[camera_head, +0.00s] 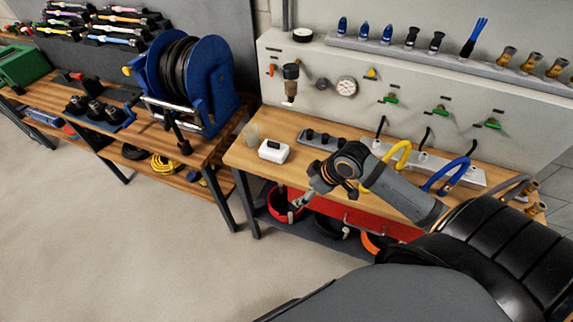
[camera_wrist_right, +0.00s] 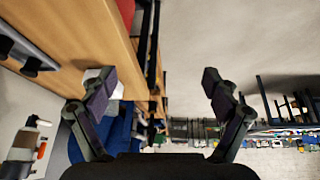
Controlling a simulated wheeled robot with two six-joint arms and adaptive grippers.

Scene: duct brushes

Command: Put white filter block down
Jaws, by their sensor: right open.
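The white filter block (camera_head: 273,151) stands on the wooden workbench (camera_head: 243,157), near its left end and front edge. It has a dark patch on its top or side. My right gripper (camera_head: 298,202) is in front of the bench, apart from the block and to its lower right. In the right wrist view my right gripper (camera_wrist_right: 158,80) is open with nothing between its fingers. A white thing, likely the block (camera_wrist_right: 119,91), shows partly hidden behind the left finger there. My left gripper is not in view.
A clear cup (camera_head: 251,132) and a grey socket tray (camera_head: 320,139) stand near the block. Yellow (camera_head: 402,155) and blue hoses (camera_head: 440,180) rise behind my right arm. A blue hose reel (camera_head: 215,85) stands on the left bench.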

